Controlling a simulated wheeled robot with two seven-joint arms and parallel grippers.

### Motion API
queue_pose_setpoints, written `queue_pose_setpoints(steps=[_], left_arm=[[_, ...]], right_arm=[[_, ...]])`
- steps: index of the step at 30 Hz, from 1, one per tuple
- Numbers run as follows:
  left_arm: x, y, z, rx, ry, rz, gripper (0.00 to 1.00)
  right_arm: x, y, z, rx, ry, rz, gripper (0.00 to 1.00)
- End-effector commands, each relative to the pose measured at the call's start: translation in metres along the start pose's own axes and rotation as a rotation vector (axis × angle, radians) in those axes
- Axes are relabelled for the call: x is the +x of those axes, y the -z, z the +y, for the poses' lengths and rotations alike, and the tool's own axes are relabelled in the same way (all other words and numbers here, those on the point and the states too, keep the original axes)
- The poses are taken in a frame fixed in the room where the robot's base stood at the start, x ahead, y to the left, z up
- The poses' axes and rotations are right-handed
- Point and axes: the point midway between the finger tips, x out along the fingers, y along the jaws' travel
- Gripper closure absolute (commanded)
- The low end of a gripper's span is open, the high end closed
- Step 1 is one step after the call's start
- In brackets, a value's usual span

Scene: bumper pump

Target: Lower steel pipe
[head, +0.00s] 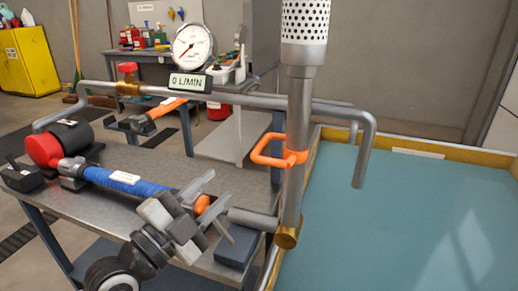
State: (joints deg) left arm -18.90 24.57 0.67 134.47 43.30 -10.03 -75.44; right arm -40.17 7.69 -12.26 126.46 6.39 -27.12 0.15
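The steel pipe (294,190) stands upright, a little tilted, at the near left edge of the water tank (322,134). A perforated strainer (304,22) tops it, an orange loop handle (262,152) juts left from its middle, and a brass fitting (286,238) is at its foot. A short grey horizontal tube (252,218) meets it near the foot. My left gripper (212,207) is left of the pipe's lower part, below the orange handle and apart from it. My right gripper is out of view.
A horizontal pipe (230,98) with a gauge (192,47) and display reading 0 L/MIN passes behind. Teal water (410,215) fills the right.

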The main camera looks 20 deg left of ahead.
Motion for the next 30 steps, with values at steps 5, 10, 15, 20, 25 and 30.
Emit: queue_pose_setpoints(steps=[5, 10, 15, 20, 25, 30], left_arm=[[0.040, 0.002, -0.004, -0.005, 0.006, 0.000, 0.65], [0.078, 0.002, -0.003, -0.006, 0.004, 0.000, 0.65], [0.109, 0.002, -0.001, -0.006, 0.001, 0.001, 0.65], [0.127, 0.000, 0.000, -0.003, -0.002, -0.001, 0.65], [0.134, 0.000, 0.001, -0.002, -0.003, -0.002, 0.65], [0.134, 0.000, 0.001, -0.001, -0.003, -0.002, 0.65]], right_arm=[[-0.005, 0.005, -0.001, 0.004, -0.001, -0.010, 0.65], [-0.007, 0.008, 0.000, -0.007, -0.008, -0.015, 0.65], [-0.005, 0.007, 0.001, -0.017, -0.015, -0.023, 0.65], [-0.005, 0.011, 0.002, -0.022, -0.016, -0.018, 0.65], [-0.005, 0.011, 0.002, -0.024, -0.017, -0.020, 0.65], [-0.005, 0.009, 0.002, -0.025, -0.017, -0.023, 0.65]])
